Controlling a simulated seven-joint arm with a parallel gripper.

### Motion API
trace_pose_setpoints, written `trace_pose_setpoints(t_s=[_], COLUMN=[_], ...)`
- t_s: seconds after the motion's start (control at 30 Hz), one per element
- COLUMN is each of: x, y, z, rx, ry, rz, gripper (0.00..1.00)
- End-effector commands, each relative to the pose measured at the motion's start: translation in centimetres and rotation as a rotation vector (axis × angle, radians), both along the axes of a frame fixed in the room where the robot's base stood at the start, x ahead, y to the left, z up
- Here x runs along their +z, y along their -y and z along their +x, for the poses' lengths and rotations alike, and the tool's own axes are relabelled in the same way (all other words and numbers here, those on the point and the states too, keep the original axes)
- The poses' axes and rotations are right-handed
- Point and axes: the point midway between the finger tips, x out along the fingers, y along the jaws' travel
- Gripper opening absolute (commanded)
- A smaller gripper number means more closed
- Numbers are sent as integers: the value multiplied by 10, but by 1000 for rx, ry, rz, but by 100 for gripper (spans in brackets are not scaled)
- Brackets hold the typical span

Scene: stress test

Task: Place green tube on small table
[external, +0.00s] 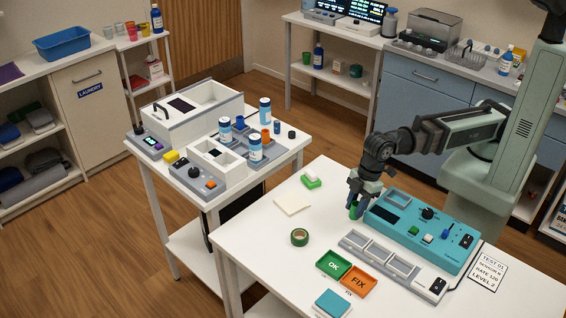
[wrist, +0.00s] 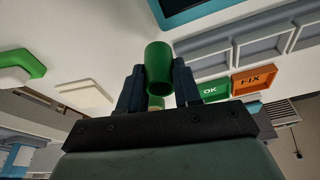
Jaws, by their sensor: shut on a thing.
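A green tube (wrist: 158,65) is held between the two dark fingers of my gripper (wrist: 158,82) in the wrist view. In the external view my gripper (external: 356,205) points down over the white front table, and the green tube (external: 353,212) shows at its fingertips, left of the teal device. I cannot tell whether the tube touches the tabletop. A smaller white table (external: 287,149) stands to the left, behind the front table. It bears white and grey devices and several white-and-blue bottles, with a narrow bare strip at its right front edge.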

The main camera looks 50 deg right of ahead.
Motion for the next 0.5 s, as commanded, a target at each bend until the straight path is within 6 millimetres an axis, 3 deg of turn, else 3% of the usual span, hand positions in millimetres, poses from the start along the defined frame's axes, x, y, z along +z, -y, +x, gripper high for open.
trace_pose_setpoints(t_s=[0.27, 0.5], x=[-30, -32], y=[1, 0], z=[0, 0], rx=[0, 0], ry=[0, 0], rz=[-2, 0], gripper=[4, 4])
